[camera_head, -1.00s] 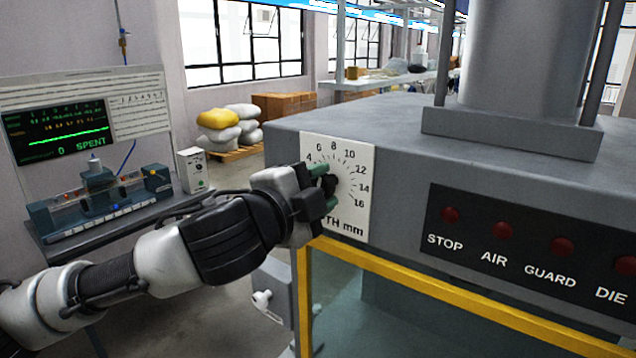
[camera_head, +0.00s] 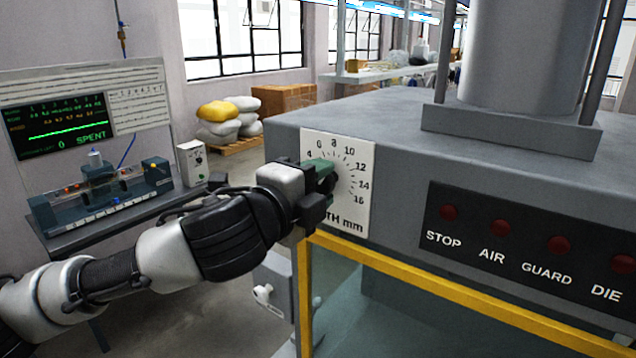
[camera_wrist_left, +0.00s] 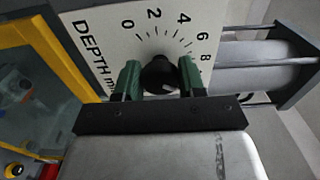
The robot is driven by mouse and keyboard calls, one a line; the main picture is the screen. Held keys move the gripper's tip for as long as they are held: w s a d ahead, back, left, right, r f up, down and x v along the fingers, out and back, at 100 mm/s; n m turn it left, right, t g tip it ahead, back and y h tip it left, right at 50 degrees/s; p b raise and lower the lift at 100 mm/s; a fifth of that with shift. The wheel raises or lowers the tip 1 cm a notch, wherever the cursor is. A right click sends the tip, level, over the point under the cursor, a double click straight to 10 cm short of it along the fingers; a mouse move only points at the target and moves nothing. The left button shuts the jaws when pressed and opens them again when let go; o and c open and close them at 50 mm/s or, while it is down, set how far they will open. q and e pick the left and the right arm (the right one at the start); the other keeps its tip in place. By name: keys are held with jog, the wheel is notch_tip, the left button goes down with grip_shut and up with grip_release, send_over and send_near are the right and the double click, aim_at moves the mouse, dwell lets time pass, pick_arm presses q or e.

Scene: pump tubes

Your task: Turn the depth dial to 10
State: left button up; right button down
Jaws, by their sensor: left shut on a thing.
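The depth dial is a black round knob (camera_wrist_left: 160,74) on a white plate (camera_head: 357,215) marked 4 to 16 and "TH mm" in the head view. The plate is on the near left corner of the grey press. My left gripper (camera_head: 325,175) is at the plate, its green fingertips on either side of the knob. In the left wrist view the left gripper (camera_wrist_left: 159,78) is shut on the knob, and 0, 2, 4, 6, 8 and "DEPTH" show on the plate. The head view hides the knob behind the gripper. I cannot read the dial's setting. My right gripper is not in view.
A black panel (camera_head: 470,235) with red lamps for STOP, AIR, GUARD and DIE is right of the plate. A yellow frame (camera_head: 430,288) runs below the press. A bench with a screen (camera_head: 60,128) reading "0 SPENT" stands at the left.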

pick_arm(q)
jog(key=shift+f, duration=0.1)
jog(key=o, duration=0.9)
jog(key=b+v, duration=0.4)
jog(key=v, duration=0.7)
jog(key=shift+b, duration=0.35)
jog(key=shift+w+d, duration=0.1)
